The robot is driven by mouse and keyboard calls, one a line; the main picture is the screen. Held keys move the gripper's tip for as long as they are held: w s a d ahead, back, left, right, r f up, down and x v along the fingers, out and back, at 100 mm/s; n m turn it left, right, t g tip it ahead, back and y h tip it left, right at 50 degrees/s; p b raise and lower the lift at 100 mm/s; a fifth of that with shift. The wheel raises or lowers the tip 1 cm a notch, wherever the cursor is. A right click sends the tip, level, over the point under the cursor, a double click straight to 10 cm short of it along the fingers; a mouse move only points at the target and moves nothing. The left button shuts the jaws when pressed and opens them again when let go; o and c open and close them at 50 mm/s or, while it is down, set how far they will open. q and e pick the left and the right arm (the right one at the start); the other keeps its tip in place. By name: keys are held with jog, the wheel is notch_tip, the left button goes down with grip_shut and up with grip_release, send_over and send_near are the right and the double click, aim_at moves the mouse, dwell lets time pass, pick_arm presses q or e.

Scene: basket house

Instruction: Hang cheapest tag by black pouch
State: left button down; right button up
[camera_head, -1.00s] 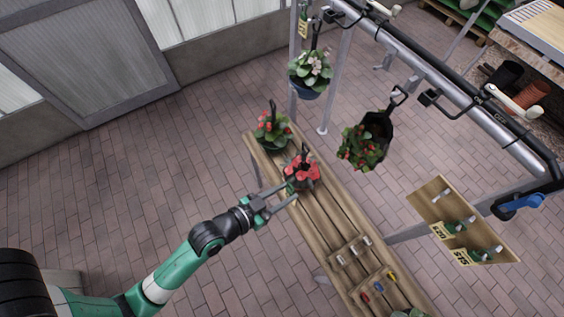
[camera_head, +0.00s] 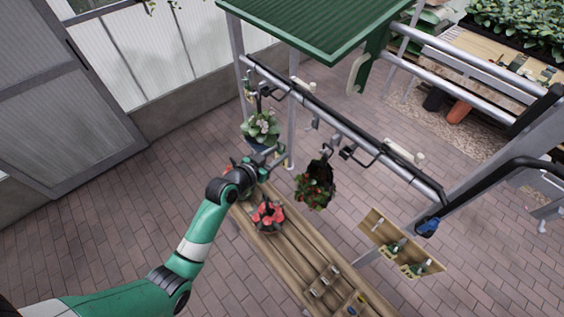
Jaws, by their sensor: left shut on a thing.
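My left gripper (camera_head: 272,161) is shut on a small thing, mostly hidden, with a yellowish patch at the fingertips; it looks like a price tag. My right gripper is not in view.
A slatted bench (camera_head: 290,255) below holds a red-flowered pot (camera_head: 267,216) and small tools. Another plant is partly hidden behind my left wrist. The rail (camera_head: 345,126) has hooks along it. A green roof panel (camera_head: 315,22) hangs over the back.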

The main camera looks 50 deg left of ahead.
pick_arm(q)
jog(key=w+b, duration=0.5)
jog(key=w, duration=0.3)
jog(key=shift+w+d+f, duration=0.15)
jog(key=shift+w+f, duration=0.1)
jog(key=shift+w, duration=0.05)
jog(key=shift+w+b, duration=0.2)
jog(key=shift+b, duration=0.2)
dwell(0.4)
jog(key=shift+w+b, duration=1.15)
jog(key=shift+w, duration=0.1)
